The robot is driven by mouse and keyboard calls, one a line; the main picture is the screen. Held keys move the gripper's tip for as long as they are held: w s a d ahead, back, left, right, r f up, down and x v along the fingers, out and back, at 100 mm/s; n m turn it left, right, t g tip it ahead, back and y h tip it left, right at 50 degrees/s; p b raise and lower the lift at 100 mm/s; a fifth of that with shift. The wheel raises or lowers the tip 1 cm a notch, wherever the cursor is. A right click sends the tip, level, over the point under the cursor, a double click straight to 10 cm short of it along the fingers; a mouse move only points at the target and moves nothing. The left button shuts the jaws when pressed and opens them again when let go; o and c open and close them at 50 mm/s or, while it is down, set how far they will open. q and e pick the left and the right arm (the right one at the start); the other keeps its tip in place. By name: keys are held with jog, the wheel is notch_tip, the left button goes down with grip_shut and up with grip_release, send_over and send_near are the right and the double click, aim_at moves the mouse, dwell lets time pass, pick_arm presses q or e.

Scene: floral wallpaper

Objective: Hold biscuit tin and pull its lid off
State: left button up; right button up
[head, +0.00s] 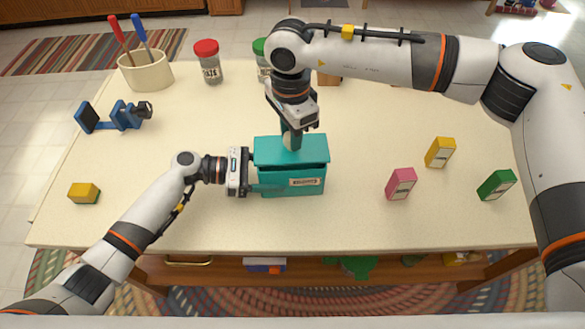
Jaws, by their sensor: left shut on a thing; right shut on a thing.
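The teal biscuit tin (292,187) stands near the front middle of the table, with a small label on its front. Its teal lid (312,150) sits on top, slightly wider than the body; whether there is a gap under it is hard to tell. My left gripper (256,183) comes in from the left and is shut on the tin's body at its left side. My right gripper (291,136) reaches down from above and is shut on the lid's top at a pale knob, which its fingers largely hide.
A pink box (400,184), yellow box (440,152) and green box (496,185) stand at the right. A yellow block (84,193) and a blue stand (115,116) are at the left. A utensil crock (146,72) and jars, one red-lidded (208,62), stand at the back.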

jog(key=shift+r, duration=1.05)
jog(key=shift+r, duration=0.2)
pick_arm(q)
jog(key=o, duration=1.1)
jog(key=shift+c, duration=0.2)
jog(key=shift+a, duration=0.1)
jog(key=a, duration=0.4)
jog(key=a+r, duration=0.1)
jog(key=a, duration=0.2)
jog(key=a+r, duration=0.1)
jog(key=a, duration=0.3)
jog(key=shift+s+a+r, duration=0.15)
jog(key=shift+s+a, duration=0.15)
jog(key=shift+s, duration=0.1)
pick_arm(e)
jog(key=shift+f, duration=0.1)
